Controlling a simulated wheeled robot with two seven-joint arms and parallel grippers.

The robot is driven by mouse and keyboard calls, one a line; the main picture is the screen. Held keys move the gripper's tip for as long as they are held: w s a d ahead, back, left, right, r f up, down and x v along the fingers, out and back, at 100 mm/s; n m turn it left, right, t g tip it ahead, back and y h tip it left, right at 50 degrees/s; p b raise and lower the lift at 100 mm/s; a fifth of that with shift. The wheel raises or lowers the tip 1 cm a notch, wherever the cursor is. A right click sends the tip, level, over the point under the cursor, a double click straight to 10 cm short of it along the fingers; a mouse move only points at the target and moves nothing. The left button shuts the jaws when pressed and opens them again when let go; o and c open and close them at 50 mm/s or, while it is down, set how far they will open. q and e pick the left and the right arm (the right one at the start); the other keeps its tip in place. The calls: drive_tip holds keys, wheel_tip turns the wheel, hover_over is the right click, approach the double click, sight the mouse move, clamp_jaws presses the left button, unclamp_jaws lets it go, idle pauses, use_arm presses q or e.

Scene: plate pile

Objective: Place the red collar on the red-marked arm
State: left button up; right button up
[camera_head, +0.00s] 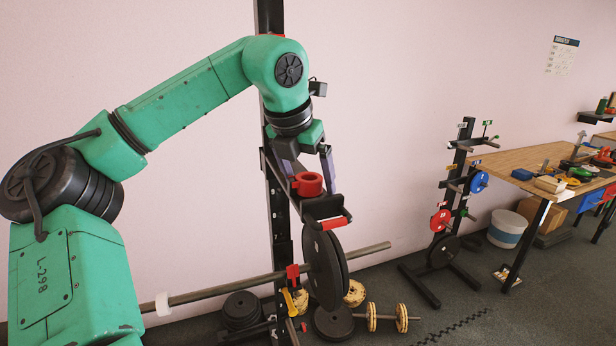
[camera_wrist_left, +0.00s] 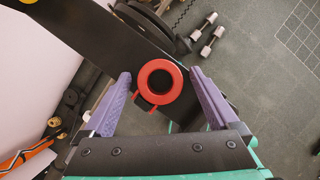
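The red collar (camera_head: 308,184) is a thick ring sitting on a black bracket (camera_head: 323,208) of the near rack. In the left wrist view the collar (camera_wrist_left: 144,86) shows from above, its round hole dark. My left gripper (camera_head: 312,178) points down over it. Its two purple fingers are spread on either side of the collar, with gaps visible on both sides in the left wrist view (camera_wrist_left: 160,74). A small plate tree (camera_head: 462,160) stands to the right with short arms and small coloured tags.
A barbell (camera_head: 215,290) with black plates (camera_head: 322,262) lies across the near rack below the bracket. Loose plates and a dumbbell (camera_head: 388,318) are on the floor. The tree holds red (camera_head: 440,220), blue (camera_head: 479,182) and black plates. A cluttered wooden table (camera_head: 515,160) is at right.

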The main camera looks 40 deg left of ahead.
idle(0.3)
use_arm(q)
drive_tip(key=v, duration=1.3)
drive_tip(key=shift+w+r+b, duration=0.15)
drive_tip(key=shift+w+b, duration=0.1)
drive_tip(key=shift+b, duration=0.05)
drive_tip(key=shift+a, duration=0.15)
